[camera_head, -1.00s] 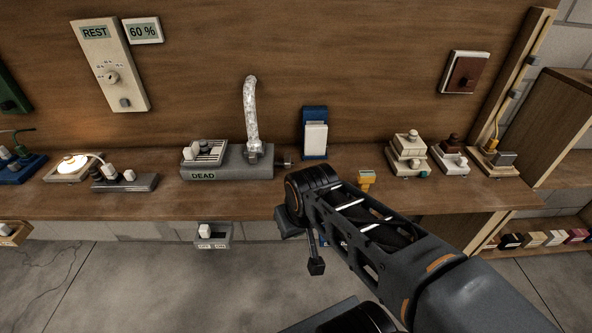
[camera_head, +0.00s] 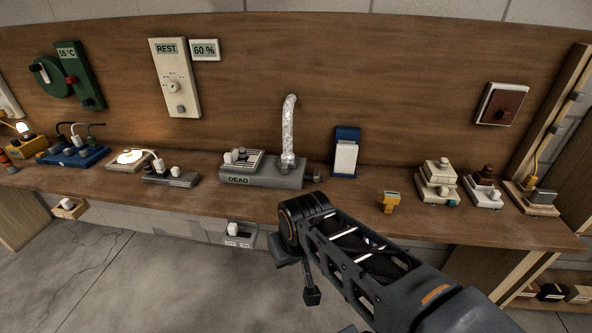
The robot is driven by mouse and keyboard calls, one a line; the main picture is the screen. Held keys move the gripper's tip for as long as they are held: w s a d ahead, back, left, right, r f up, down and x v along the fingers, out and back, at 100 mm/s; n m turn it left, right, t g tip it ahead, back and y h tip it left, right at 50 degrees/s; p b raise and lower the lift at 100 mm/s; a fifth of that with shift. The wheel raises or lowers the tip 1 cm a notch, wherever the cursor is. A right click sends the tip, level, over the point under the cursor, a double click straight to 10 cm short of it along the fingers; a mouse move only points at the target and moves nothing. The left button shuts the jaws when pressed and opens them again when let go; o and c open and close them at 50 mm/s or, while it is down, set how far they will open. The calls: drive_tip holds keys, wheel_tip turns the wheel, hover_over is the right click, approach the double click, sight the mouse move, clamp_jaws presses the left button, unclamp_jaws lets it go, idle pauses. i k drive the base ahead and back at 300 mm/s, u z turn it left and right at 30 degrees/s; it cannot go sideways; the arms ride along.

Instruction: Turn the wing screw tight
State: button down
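I cannot make out a wing screw for certain. A small dark knob-like part (camera_head: 313,173) sticks out at the right end of a grey unit (camera_head: 262,177) labelled DEAD; it is too small to tell whether it is the screw. A ribbed silver duct (camera_head: 289,128) rises from this unit. My arm reaches in from the lower right, and its dark joint is in front of the bench edge, just below the unit. I cannot see gripper fingertips, and nothing visibly touches the unit.
The wooden bench (camera_head: 361,183) has a blue holder with a white card (camera_head: 345,155) and a small yellow block (camera_head: 390,201). Stacked cream blocks (camera_head: 437,184) stand at right. A REST panel (camera_head: 174,78) and a green panel (camera_head: 80,75) are on the back wall. Open floor lies in front.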

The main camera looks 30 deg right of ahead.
sight(316, 173)
drive_tip(key=u, duration=0.05)
drive_tip(key=i, duration=0.4)
drive_tip(key=z, duration=0.9)
drive_tip(key=i, duration=0.5)
drive_tip(key=z, duration=0.05)
drive_tip(key=k, duration=0.9)
drive_tip(key=z, duration=1.2)
drive_tip(key=i, duration=0.7)
drive_tip(key=u, duration=1.95)
